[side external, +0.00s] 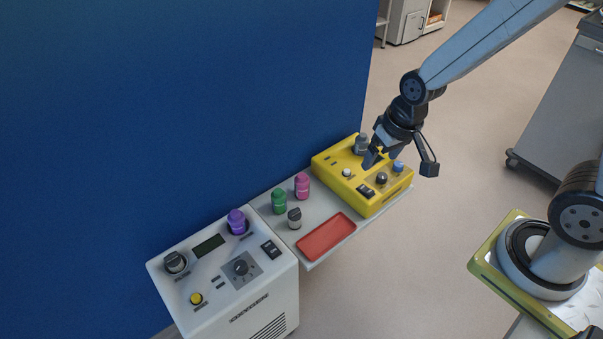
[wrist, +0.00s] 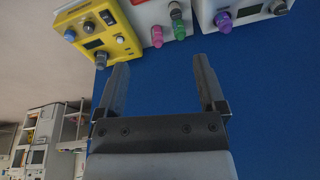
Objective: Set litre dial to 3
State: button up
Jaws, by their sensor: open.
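A white machine (side external: 220,285) stands at the lower left in the side view. The yellow unit (side external: 340,187) on the shelf also has a small dark knob (side external: 382,179); I cannot read which dial is labelled litres. My gripper (side external: 370,160) is open and empty above the yellow unit, well away from the white machine. In the wrist view the gripper (wrist: 160,72) has its fingers apart against the blue wall, with nothing between them.
The shelf holds green (side external: 279,201), pink (side external: 302,186) and grey-capped (side external: 295,218) pieces and a red tray (side external: 326,236). A purple knob (side external: 237,222), dark-capped knob (side external: 175,262) and yellow button (side external: 196,298) are on the white machine. The blue wall (side external: 200,100) rises behind.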

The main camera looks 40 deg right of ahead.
jog(key=w+a+f+m+y, duration=0.1)
jog(key=w+a+f+m, duration=0.45)
jog(key=w, duration=0.25)
jog(key=m+g+y, duration=0.1)
jog(key=m+y, duration=0.2)
jog(key=m, duration=1)
send_near(241, 265)
jog(key=shift+x, duration=0.9)
jog(key=shift+w+a+f, duration=0.1)
jog(key=shift+a, duration=0.05)
jog(key=shift+x, duration=3.6)
jog(key=shift+f, duration=0.1)
